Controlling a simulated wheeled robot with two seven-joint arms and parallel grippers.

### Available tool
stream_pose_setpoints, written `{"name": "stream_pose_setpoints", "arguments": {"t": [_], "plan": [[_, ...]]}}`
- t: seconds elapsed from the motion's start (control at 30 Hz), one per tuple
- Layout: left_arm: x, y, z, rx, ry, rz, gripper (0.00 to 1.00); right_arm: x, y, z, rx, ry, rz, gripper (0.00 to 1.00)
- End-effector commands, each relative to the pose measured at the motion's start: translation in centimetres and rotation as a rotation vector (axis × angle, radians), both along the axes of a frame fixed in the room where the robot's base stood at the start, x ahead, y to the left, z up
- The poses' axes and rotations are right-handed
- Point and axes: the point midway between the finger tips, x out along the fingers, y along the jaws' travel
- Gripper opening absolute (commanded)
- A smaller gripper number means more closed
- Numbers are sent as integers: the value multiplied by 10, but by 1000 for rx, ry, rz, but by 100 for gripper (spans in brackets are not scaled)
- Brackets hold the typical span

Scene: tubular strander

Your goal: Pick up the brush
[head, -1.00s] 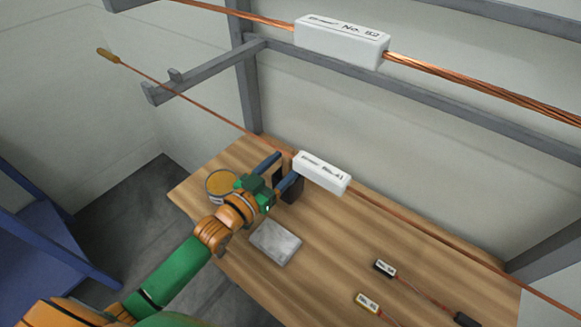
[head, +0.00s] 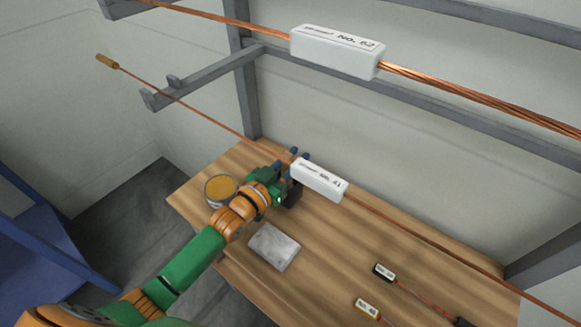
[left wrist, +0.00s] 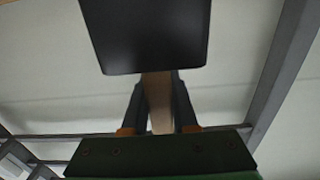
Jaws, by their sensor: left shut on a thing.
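My left gripper (head: 286,170) is shut at the back of the wooden table, just below the nearer white No. 41 block. In the left wrist view its two dark fingers (left wrist: 159,100) close on the pale wooden handle of the brush (left wrist: 157,98). The brush's broad black part (left wrist: 145,35) stands beyond the fingertips and hides them. In the head view a dark part of the brush (head: 293,194) shows beside the gripper; the gripper covers the rest. I cannot tell whether the brush touches the table. My right gripper is not in view.
A round tin of orange-brown stuff (head: 220,189) and a grey slab (head: 273,247) lie close to my arm. Two small tagged tools (head: 384,272) lie at the right. The table's middle (head: 345,245) is clear.

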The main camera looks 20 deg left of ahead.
Motion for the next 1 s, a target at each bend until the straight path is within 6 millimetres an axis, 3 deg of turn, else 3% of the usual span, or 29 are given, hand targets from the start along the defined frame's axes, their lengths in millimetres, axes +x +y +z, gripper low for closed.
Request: {"name": "stream_pose_setpoints", "arguments": {"t": [0.13,0.4,0.67,1.0], "plan": [[-4,1,7,0,-2,0,0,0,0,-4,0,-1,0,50],[-3,1,72,0,-6,0,0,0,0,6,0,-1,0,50],[-4,1,120,0,-5,0,0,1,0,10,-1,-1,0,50],[-82,29,108,5,4,0,0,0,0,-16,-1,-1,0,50]]}}
